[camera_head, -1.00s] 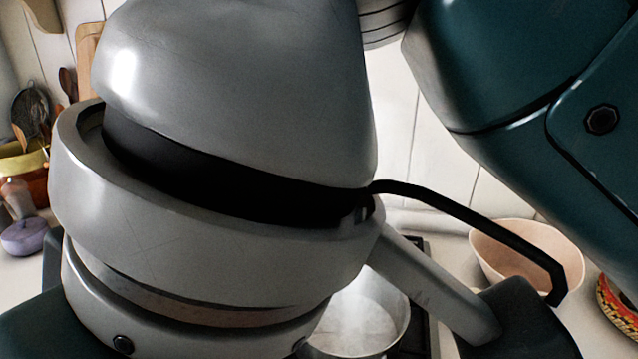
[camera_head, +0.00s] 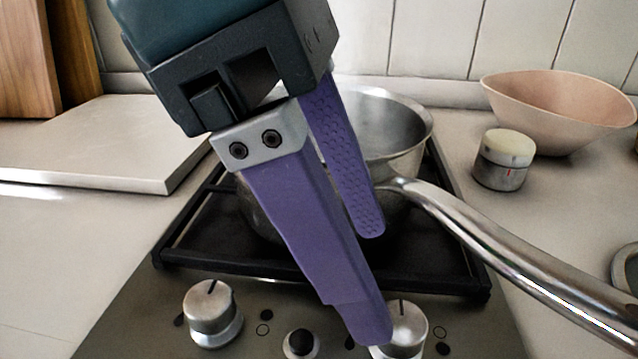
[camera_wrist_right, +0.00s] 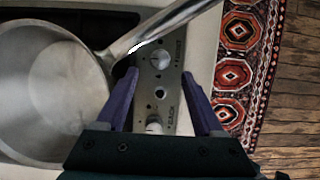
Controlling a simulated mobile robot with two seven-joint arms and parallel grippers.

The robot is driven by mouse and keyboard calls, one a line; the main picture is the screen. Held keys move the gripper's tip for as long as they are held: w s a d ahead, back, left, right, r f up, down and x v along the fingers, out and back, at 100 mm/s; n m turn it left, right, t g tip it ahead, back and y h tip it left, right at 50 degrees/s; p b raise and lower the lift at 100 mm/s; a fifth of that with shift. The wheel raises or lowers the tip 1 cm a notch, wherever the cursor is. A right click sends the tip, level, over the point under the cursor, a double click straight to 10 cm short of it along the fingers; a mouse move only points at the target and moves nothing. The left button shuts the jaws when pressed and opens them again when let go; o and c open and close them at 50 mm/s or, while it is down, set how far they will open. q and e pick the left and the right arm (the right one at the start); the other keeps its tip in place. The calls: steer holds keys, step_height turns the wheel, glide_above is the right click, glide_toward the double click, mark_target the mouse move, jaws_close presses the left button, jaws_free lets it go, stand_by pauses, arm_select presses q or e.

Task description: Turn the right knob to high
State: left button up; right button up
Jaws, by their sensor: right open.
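The right knob (camera_head: 408,328) is a silver dial at the front right of the dark stove panel (camera_head: 262,285). My finger partly hides its left side in the head view. In the wrist view the right knob (camera_wrist_right: 160,62) lies beyond my fingertips, below the pan handle. My right gripper (camera_head: 373,285) has two purple fingers spread apart with nothing between them. One fingertip overlaps the knob's left edge in the head view; I cannot tell whether they touch. In the wrist view the right gripper (camera_wrist_right: 162,88) spans the panel. My left gripper is not in view.
A steel pan (camera_head: 418,135) sits on the black grate (camera_head: 320,268), its long handle (camera_head: 520,262) reaching out to the right. The left knob (camera_head: 212,312) and a black button (camera_head: 301,343) are on the panel. A jar (camera_head: 502,160) and pink bowl (camera_head: 560,105) stand right.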

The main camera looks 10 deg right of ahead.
mark_target(398, 334)
steer(key=b+x, duration=0.1)
steer(key=x, duration=0.4)
steer(key=shift+f, duration=0.3)
jaws_close()
